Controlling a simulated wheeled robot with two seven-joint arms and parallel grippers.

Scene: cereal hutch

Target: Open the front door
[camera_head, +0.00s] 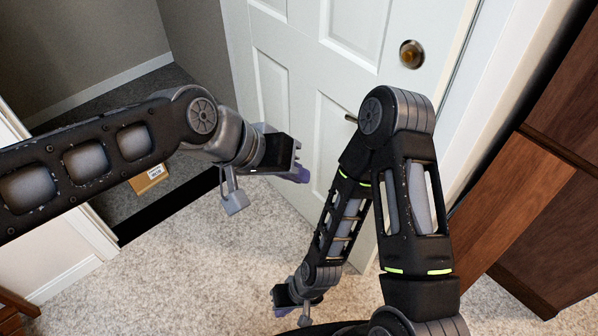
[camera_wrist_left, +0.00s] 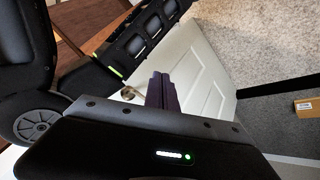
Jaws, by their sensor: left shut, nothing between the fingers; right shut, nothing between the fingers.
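The white panelled front door (camera_head: 290,30) stands swung open, with a doorway gap at its left side. A round brass fitting (camera_head: 411,54) sits high near its right edge. A lever handle (camera_head: 350,118) below it is mostly hidden behind my right arm; a handle also shows in the left wrist view (camera_wrist_left: 128,93). My left gripper (camera_head: 302,173) is shut and empty in front of the door, left of and below the handle, seemingly apart from the door. Its purple fingers are together in the left wrist view (camera_wrist_left: 160,92). My right gripper (camera_head: 280,302) is shut and empty, low over the carpet.
A dark threshold (camera_head: 165,208) crosses the doorway. Beyond it lies grey carpet with a small cardboard box (camera_head: 149,180). A brown wooden cabinet (camera_head: 515,190) stands at the right. Pale carpet (camera_head: 190,270) is clear in front of the doorway. A wooden piece shows at lower left.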

